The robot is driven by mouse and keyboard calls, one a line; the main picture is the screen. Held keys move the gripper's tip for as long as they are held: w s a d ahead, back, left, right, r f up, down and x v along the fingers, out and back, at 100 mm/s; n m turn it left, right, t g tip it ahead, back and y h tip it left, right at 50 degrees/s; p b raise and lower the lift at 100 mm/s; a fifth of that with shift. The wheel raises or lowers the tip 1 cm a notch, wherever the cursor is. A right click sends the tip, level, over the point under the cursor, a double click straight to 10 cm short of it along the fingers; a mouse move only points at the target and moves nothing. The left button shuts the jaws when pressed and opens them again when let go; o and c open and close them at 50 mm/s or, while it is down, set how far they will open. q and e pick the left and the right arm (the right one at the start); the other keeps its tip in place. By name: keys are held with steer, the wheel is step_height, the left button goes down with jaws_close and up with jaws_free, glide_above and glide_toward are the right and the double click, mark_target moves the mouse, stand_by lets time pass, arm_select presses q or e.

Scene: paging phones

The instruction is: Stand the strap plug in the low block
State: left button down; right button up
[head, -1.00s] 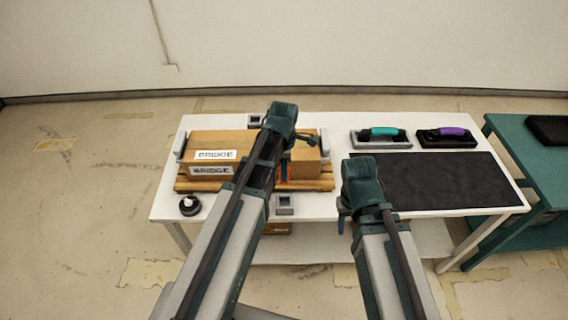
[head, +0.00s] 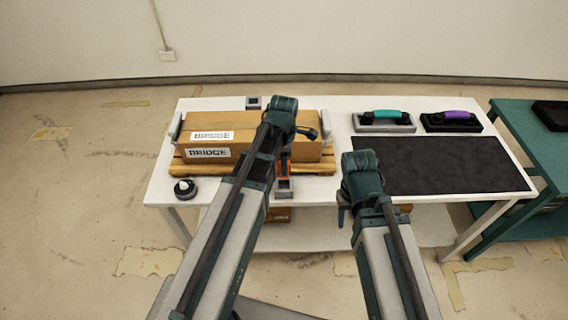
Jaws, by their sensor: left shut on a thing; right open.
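The low block (head: 284,194), a small grey block, sits on the near edge, directly below the plug in the picture. My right gripper (head: 341,215) is open and empty by the table's near edge, right of the block.
A round dark knob (head: 185,189) is at front left.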

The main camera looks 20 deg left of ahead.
arm_select(q)
step_height(320, 180, down, 6)
steer(key=b, duration=0.6)
steer(key=shift+f, duration=0.2)
steer(key=shift+f+b, duration=0.55)
steer(key=shift+b, duration=0.15)
stand_by(1.0)
steer(key=c, duration=0.7)
jaws_free()
steer(key=shift+r, duration=0.15)
step_height(320, 180, up, 11)
steer(key=p, duration=1.1)
